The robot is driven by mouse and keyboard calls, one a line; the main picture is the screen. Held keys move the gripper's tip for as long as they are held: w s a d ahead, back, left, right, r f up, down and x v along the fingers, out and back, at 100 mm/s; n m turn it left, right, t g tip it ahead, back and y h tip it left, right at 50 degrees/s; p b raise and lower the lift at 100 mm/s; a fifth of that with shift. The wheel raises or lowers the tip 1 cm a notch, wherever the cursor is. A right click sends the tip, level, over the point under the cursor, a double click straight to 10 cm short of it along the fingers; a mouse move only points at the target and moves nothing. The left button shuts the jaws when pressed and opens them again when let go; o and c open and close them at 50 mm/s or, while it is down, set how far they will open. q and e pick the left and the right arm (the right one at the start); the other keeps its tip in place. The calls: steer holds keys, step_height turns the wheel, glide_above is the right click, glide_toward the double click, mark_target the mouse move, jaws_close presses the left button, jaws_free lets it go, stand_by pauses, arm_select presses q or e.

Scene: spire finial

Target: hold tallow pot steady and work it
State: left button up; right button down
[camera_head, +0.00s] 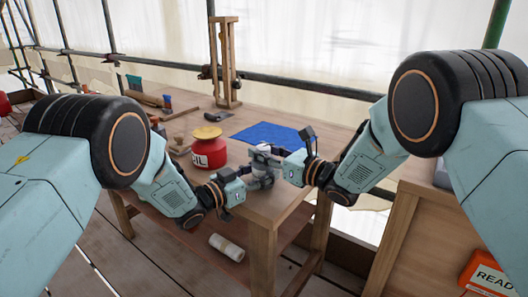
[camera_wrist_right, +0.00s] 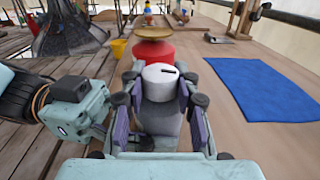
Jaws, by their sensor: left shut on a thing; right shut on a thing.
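The tallow pot, a small grey pot with a white top (camera_head: 263,149), stands near the front corner of the wooden workbench. In the right wrist view its white top (camera_wrist_right: 160,74) has a dark slot, and its grey body shows below. My right gripper (camera_head: 277,160) comes in from the right and is shut on the pot, one finger on each side of its upper part. My left gripper (camera_head: 249,178) comes in from the lower left and is shut on the pot lower down. Its fingertips are partly hidden in both views.
A red pot with a yellowish lid (camera_head: 209,150) stands close behind and left of the tallow pot. A blue cloth (camera_head: 268,134) lies flat on the bench (camera_head: 258,207). A wooden upright frame (camera_head: 225,65) stands at the back. A white roll (camera_head: 227,247) lies below the bench top.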

steer(key=shift+g, duration=0.3)
steer(key=shift+w+r+n+g+y, duration=0.1)
steer(key=shift+n+g+y, duration=1.7)
steer(key=shift+n+g, duration=0.8)
steer(key=shift+w+g, duration=0.1)
steer(key=shift+g, duration=0.9)
steer(key=shift+n+g, duration=0.5)
steer(key=shift+n, duration=0.1)
steer(key=c, duration=1)
jaws_free()
steer(key=shift+o, duration=0.2)
steer(key=s+d, duration=0.2)
steer(key=d, duration=1)
